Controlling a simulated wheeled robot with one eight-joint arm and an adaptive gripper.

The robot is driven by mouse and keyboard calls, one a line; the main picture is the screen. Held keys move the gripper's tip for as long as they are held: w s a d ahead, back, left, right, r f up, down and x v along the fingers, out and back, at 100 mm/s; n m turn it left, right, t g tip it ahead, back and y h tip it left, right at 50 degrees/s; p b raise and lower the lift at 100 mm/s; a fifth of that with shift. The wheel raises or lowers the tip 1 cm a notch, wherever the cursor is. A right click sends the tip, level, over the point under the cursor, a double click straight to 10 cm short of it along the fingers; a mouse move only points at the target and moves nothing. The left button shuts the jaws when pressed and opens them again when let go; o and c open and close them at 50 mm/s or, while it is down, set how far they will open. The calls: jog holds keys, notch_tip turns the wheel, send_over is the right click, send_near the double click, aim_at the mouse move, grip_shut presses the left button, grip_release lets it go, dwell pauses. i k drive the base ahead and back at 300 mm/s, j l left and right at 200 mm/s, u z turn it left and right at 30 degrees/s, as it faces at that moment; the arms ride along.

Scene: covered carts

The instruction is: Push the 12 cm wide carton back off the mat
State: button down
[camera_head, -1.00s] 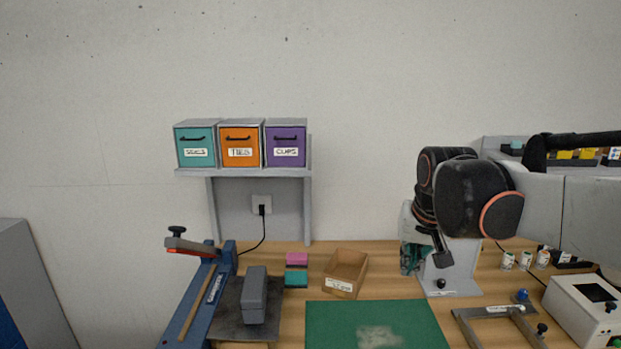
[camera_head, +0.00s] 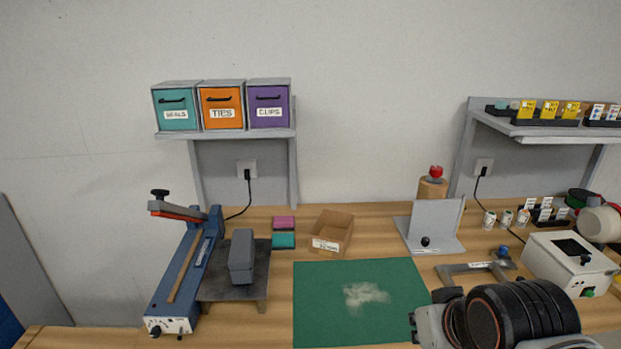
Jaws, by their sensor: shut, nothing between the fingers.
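The brown open-topped carton (camera_head: 323,244) stands upright on the wooden bench. Its front lower edge is just behind the back edge of the green mat (camera_head: 320,318), near the mat's left half. I cannot tell whether it touches the mat's edge. A pale worn patch (camera_head: 366,296) marks the mat's middle. My arm is folded in the lower right corner, over the mat's front right corner and apart from the carton. My gripper's fingers do not show.
A blue sealer (camera_head: 181,282) and a grey block (camera_head: 241,257) on a dark plate stand left. Pink and teal pads (camera_head: 284,241) lie left of the carton. A grey bracket (camera_head: 437,222), a clamp frame (camera_head: 470,270) and a white box (camera_head: 566,264) stand right. Bench behind the carton is clear.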

aim_at(331, 235)
jog(key=i+j, duration=0.8)
jog(key=j, duration=0.1)
